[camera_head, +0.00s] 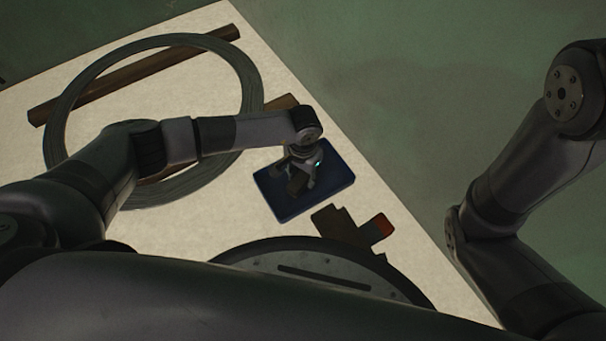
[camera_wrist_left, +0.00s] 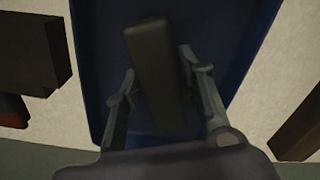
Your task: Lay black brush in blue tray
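The blue tray (camera_head: 333,178) lies on the pale table near its right edge; its blue floor and sides fill much of the left wrist view (camera_wrist_left: 92,60). My left gripper (camera_head: 299,180) points down over the tray. In the left wrist view its two fingers (camera_wrist_left: 157,68) stand on either side of the black brush (camera_wrist_left: 153,55), a dark block, and appear closed on it. The brush sits slightly aslant between them, over the tray's floor. Whether its underside touches the tray cannot be told. My right gripper is out of view.
A dark brown piece with a red end (camera_head: 345,225) lies just in front of the tray. A large grey ring (camera_head: 62,110) lies on the left of the table with a long brown bar (camera_head: 130,75). Another brown block (camera_head: 281,103) lies behind the tray.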

